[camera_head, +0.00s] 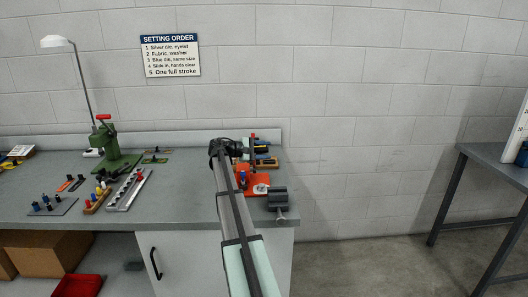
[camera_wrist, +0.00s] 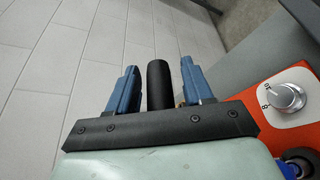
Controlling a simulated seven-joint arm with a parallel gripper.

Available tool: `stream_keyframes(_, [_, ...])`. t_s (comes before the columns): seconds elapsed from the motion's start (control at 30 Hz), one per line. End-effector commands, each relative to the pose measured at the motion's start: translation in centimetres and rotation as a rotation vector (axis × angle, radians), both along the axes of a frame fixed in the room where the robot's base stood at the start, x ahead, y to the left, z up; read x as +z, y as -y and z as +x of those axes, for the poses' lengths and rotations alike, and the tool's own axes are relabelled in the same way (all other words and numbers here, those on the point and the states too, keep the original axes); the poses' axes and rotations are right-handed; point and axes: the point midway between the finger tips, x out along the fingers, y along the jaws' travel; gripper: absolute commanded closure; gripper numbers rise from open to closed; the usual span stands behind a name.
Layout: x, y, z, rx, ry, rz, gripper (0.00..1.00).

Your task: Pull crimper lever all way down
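A black cylindrical handle (camera_wrist: 159,86), apparently the crimper lever's grip, stands between my two blue fingers in the wrist view. My gripper (camera_wrist: 158,67) is open around it, with a gap showing on both sides. An orange base with a silver dial (camera_wrist: 287,96) is at the right of that view. In the head view the orange device (camera_head: 255,185) sits near the bench's right end, beside my arm. My gripper's end (camera_head: 222,147) is at its upper left there; the fingers are too small and dark to make out, and my arm hides part of the device.
A green press (camera_head: 118,162) with a red handle stands left on the grey bench (camera_head: 190,208). Trays and blocks with small parts lie before it. A dark vise (camera_head: 278,198) is at the bench's right front corner. Open floor separates it from another table (camera_head: 500,170).

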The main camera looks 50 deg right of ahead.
Motion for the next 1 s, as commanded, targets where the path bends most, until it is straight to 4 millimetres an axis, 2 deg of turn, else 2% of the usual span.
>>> stream_keyframes(0.07, [0.0, -0.01, 0.0, 0.0, 0.0, 0.0, 0.58])
stream_keyframes(0.5, [0.01, -0.03, 0.01, 0.0, 0.0, 0.0, 1.0])
stream_keyframes(1.0, [-0.23, -0.37, -0.34, 0.0, 0.019, -0.02, 1.0])
